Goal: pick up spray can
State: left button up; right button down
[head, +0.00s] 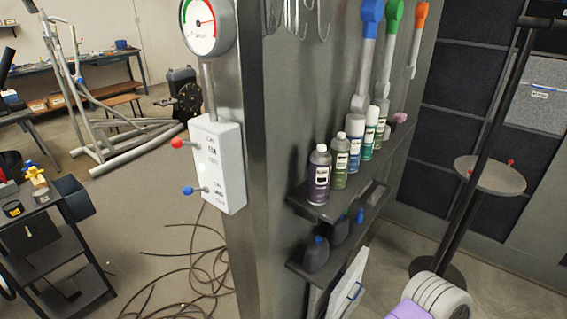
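Several spray cans stand upright in a row on a small dark shelf (322,209) fixed to the side of a grey metal cabinet. The cans stand close together, and the farther ones are partly hidden. Which can the task means cannot be told.
Dark blue-capped bottles (316,254) stand on a lower shelf. A control box (217,165) with levers juts from the cabinet's left face. Loose cables (185,265) lie on the floor. A round stand (490,175) is at right.

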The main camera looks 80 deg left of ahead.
aim_at(339, 150)
jog(key=u, duration=2.3)
jog(key=i, duration=0.5)
jog(key=k, duration=0.55)
jog(key=z, duration=2.2)
jog(key=i, duration=1.45)
jog(key=u, duration=2.95)
